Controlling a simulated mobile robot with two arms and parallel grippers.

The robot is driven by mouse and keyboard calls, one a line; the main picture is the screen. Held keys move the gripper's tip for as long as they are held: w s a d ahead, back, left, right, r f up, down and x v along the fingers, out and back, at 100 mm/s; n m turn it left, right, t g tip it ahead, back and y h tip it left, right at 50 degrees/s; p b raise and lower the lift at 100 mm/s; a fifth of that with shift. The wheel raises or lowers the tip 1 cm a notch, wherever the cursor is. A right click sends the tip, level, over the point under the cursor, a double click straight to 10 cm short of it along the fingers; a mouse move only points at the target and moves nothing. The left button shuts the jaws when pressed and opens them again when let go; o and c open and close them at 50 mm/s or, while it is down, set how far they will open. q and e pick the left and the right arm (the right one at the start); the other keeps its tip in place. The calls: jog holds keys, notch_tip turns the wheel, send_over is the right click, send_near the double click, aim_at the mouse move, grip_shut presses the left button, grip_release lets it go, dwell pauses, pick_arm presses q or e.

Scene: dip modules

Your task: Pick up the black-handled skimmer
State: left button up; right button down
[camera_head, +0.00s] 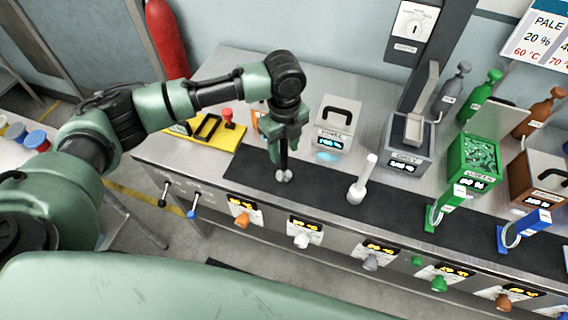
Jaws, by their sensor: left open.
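I cannot clearly make out a skimmer. A black handle (207,127) shows on the yellow tray (232,139), left of my gripper; what it belongs to is unclear. Two thin rods stick out from the counter front at the left, one with a black end (163,197) and one with a blue end (191,214). My left gripper (284,176) points down over the black strip of the counter, with its fingertips close together in the picture. It is open, and nothing shows between the fingertips. My right gripper is not in view.
Grey (405,150), green (474,166) and brown (538,184) modules line the right. The dark strip (320,197) between gripper and white handle is clear.

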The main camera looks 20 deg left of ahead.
pick_arm(q)
grip_shut()
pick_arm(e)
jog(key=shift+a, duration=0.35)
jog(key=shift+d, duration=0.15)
